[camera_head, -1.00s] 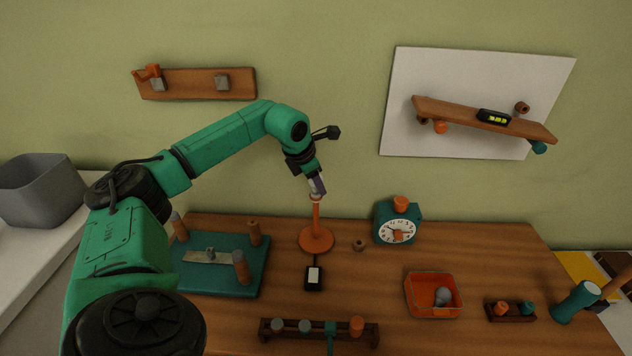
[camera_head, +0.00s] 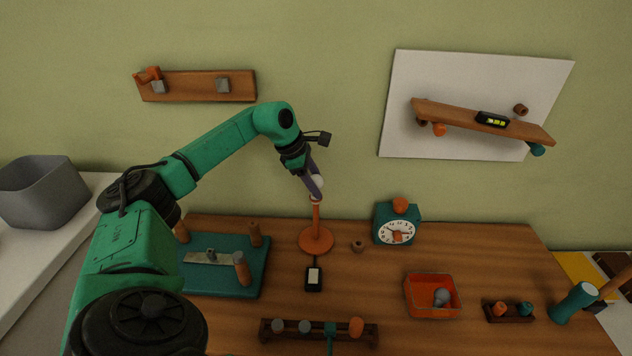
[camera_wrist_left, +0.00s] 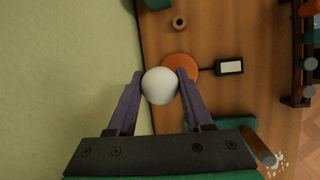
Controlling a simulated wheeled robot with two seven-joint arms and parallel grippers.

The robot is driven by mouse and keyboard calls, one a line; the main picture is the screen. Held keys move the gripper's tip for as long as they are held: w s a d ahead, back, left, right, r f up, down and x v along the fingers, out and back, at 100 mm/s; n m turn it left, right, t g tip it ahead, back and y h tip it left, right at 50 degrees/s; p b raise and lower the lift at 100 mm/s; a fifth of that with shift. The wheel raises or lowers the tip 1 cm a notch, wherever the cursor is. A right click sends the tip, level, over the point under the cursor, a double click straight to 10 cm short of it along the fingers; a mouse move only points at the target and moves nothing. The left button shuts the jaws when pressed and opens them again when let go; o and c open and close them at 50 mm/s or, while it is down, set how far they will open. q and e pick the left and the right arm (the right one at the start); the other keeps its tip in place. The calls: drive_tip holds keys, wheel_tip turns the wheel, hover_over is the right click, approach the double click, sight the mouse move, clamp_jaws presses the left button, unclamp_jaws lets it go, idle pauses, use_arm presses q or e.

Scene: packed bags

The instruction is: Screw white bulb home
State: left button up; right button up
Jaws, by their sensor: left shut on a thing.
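The white bulb (camera_wrist_left: 159,86) sits between the fingertips of my left gripper (camera_wrist_left: 159,90) in the left wrist view. In the head view my left gripper (camera_head: 314,186) is shut on the white bulb (camera_head: 318,181), at the top of the orange lamp stand (camera_head: 316,240). The bulb appears to be at the stand's socket; the wrist view hides the contact under the bulb, so I cannot tell how deep it sits. The stand's round orange base also shows in the wrist view (camera_wrist_left: 181,64). My right gripper is not in view.
A black box with a white face (camera_head: 314,279) lies in front of the stand. A teal clock (camera_head: 397,224) stands to its right, with a small brown ring (camera_head: 358,246) between. An orange tray (camera_head: 433,313) holds a grey bulb (camera_head: 442,296). A teal board (camera_head: 222,278) lies left.

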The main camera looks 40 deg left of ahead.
use_arm(q)
drive_tip(key=m, duration=0.1)
drive_tip(key=m+p, duration=0.1)
drive_tip(key=shift+r+m+g+h+p, duration=0.25)
drive_tip(key=shift+m+g+h+p, duration=0.05)
drive_tip(key=shift+h, duration=0.1)
drive_tip(key=shift+f+m, duration=0.15)
drive_tip(key=shift+m, duration=0.25)
drive_tip(key=shift+f, duration=0.1)
drive_tip(key=shift+r+m+g+h+p, duration=0.2)
drive_tip(key=shift+m+g+h+p, duration=0.1)
drive_tip(key=shift+m, duration=0.1)
drive_tip(key=shift+m+p, duration=0.3)
drive_tip(key=shift+m, duration=0.5)
drive_tip(key=shift+f+m+g+h, duration=0.15)
drive_tip(key=shift+m+g+h, duration=0.15)
drive_tip(key=shift+m+g, duration=0.15)
